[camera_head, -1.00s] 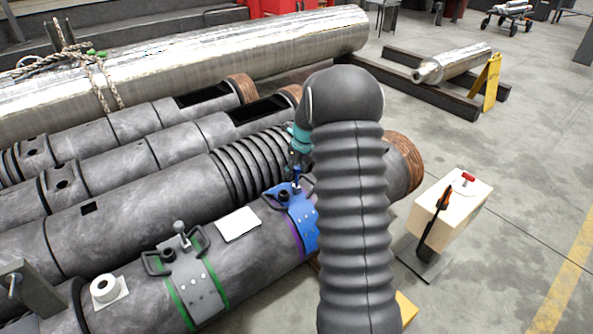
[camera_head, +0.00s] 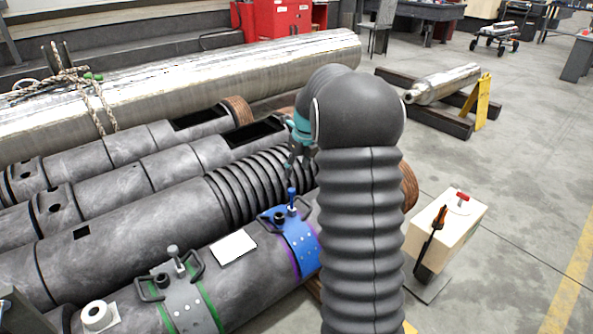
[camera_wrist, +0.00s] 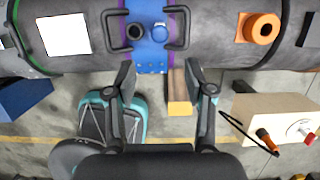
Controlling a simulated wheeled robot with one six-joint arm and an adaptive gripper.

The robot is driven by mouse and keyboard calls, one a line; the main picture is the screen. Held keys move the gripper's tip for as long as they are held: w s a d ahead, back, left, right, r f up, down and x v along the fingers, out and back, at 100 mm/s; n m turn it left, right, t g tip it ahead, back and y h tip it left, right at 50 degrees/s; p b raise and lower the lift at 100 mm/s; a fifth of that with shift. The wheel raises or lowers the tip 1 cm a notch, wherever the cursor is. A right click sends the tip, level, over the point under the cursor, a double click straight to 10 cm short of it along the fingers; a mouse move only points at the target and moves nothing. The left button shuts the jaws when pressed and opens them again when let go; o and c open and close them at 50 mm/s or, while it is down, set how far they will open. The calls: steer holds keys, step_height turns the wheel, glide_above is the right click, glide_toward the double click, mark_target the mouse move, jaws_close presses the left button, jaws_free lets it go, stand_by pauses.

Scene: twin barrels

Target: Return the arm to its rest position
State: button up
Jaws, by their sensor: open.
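My arm, in a black ribbed sleeve, rises through the middle of the head view and hides part of the barrels. My gripper (camera_head: 296,160) shows as a teal and dark shape left of the arm's bend. In the wrist view my gripper (camera_wrist: 166,90) is open, its two fingers apart with nothing between them. Beyond the fingertips is the blue clamp (camera_wrist: 152,45) with two black handles on the front barrel. The same blue clamp (camera_head: 298,240) shows below my gripper in the head view, apart from it.
A grey clamp with green edges (camera_head: 184,300) and a white plate (camera_head: 233,248) are on the front barrel. A cream box (camera_head: 447,235) with a red knob stands right of my arm. A long metal cylinder (camera_head: 200,85) lies behind.

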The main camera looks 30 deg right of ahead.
stand_by(0.4)
steer(key=s+a+r+n+t, duration=0.1)
steer(key=s+a+r+n, duration=0.2)
steer(key=s+a+n, duration=0.4)
steer(key=s+a+r+n+t, duration=0.1)
steer(key=s+a+r+n, duration=0.2)
steer(key=s+n, duration=1.2)
steer(key=s+a+r+n, duration=0.3)
steer(key=s+a+n, duration=0.7)
steer(key=s, duration=0.3)
steer(key=shift+s+a+r+n+t+h, duration=0.15)
steer(key=shift+a+n+t+h, duration=0.2)
steer(key=shift+n, duration=0.45)
